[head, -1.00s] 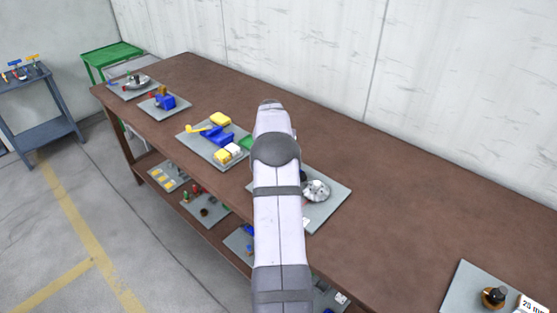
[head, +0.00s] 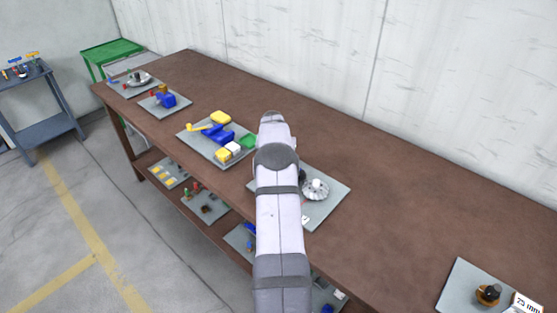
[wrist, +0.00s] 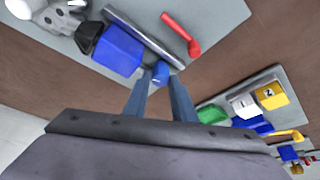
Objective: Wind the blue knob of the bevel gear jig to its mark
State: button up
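The bevel gear jig stands on a grey plate (head: 325,208), mostly hidden by my arm in the head view. Its silver toothed gear (head: 315,190) shows right of the arm. In the wrist view the jig has a blue block (wrist: 118,50), a black part and a red lever (wrist: 180,33). The small blue knob (wrist: 161,73) sits between my gripper's (wrist: 160,80) two fingertips, filling the narrow gap, so the gripper looks shut on it. The head view hides the gripper. I cannot make out the mark.
A plate with yellow, blue, green and white parts (head: 215,140) lies left of the arm. Two smaller plates are farther left. Another plate (head: 460,285) with a dark knob stands at the lower right. The brown bench top (head: 400,190) between is clear. A wall runs behind.

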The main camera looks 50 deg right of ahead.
grip_shut()
jog(key=shift+n+t+b, duration=0.3)
jog(key=shift+n+b, duration=0.1)
jog(key=shift+n, duration=0.4)
jog(key=o, duration=0.6)
grip_release()
jog(key=shift+c, duration=0.2)
jog(key=shift+r, duration=0.2)
